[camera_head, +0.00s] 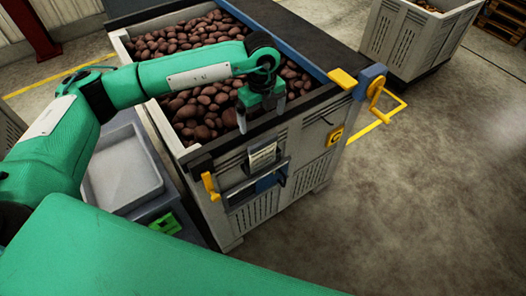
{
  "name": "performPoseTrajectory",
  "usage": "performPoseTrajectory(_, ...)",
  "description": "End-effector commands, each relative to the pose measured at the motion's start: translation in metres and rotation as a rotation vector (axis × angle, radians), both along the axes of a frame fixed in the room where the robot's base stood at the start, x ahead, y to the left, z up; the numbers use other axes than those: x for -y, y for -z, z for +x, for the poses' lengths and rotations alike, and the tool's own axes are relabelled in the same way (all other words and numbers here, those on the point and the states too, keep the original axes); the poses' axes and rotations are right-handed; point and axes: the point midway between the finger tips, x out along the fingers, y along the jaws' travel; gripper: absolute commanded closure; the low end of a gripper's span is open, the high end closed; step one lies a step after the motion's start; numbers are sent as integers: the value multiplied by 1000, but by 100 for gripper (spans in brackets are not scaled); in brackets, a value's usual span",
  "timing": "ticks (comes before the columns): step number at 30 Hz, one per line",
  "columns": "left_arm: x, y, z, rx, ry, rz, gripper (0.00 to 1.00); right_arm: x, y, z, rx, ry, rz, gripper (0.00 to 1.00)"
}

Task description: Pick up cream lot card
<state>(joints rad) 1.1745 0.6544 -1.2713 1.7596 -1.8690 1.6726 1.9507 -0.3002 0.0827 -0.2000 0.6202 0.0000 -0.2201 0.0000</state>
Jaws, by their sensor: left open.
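The cream lot card (262,156) is a small pale card with dark print. It stands tilted at the front of the potato crate (294,143), by a dark holder with a blue part. My left gripper (262,115) is above and just behind the card, over the crate's front rim, its two grey fingers apart and pointing down. No card shows between the fingers, and the gripper looks apart from the card. The card's lower end may be hidden by the holder. My right gripper is not in view.
Potatoes (187,37) fill the crate behind the gripper. A yellow handle (210,186) sticks out left of the card, and a yellow-and-blue crank (372,85) at the right corner. A grey tray (122,170) is at left. Open floor lies to the right.

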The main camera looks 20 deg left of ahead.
Motion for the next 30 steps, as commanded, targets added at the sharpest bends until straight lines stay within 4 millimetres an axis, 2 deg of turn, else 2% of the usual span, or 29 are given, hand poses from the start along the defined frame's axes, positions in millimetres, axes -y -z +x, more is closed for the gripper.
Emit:
performPoseTrajectory(12, 0, 70, -1, -4, -2, 4, 0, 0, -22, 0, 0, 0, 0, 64)
performPoseTrajectory(18, 0, 85, -1, -3, 0, 3, 0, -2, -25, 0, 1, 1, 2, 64)
performPoseTrajectory(22, 2, 95, -3, -4, 0, 4, 0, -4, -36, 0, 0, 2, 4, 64)
performPoseTrajectory(26, 5, 112, -6, -5, 0, 4, 0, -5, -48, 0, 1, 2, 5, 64)
performPoseTrajectory(30, 4, 130, -5, -3, -1, 4, 0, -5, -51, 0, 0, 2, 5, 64)
